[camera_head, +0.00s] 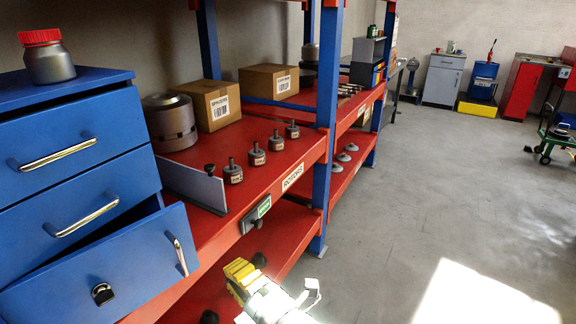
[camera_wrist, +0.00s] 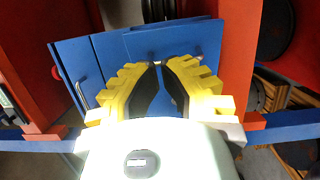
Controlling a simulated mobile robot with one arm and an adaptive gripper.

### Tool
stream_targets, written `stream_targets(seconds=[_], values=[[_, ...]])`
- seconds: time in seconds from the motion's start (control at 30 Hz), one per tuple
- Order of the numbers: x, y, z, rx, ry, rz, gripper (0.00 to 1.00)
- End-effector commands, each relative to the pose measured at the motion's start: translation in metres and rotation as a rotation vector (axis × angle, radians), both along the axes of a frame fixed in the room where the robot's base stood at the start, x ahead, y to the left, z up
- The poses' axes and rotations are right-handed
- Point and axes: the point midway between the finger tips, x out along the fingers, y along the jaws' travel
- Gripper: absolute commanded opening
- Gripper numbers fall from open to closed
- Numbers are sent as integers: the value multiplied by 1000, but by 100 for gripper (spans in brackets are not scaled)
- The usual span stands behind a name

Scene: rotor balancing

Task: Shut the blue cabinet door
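The blue cabinet (camera_head: 75,150) stands on the red bench at the left in the head view. Its door (camera_head: 95,270), the lowest panel, stands ajar and swung outward, with a vertical metal handle (camera_head: 177,252) near its right edge and a dark lock on its front. A dark gap shows above the door. My gripper (camera_head: 243,272) is to the right of the door, apart from it in the head view. In the wrist view the yellow fingertips (camera_wrist: 162,66) are close together with a narrow gap, in front of blue panels (camera_wrist: 180,40). Nothing is clearly held; contact cannot be told.
A grey jar with a red lid (camera_head: 48,58) stands on the cabinet. Cardboard boxes (camera_head: 210,104), a metal cylinder (camera_head: 170,122) and several small rotors (camera_head: 256,155) are on the red bench. A blue post (camera_head: 325,130) rises beyond my gripper.

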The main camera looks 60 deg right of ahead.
Motion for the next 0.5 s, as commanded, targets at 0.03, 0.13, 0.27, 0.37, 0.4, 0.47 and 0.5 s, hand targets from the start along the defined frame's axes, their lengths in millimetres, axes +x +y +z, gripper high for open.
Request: stream_targets(seconds=[0.03,0.13,0.27,0.37,0.4,0.47,0.5], values=[[0,7,0,7,13,21,0],[5,10,-3,9,21,38,0],[22,7,-2,10,18,34,0],[41,4,-1,9,15,36,0],[50,2,-1,8,16,35,0],[63,-1,0,7,14,33,0],[71,-2,0,6,14,36,0]])
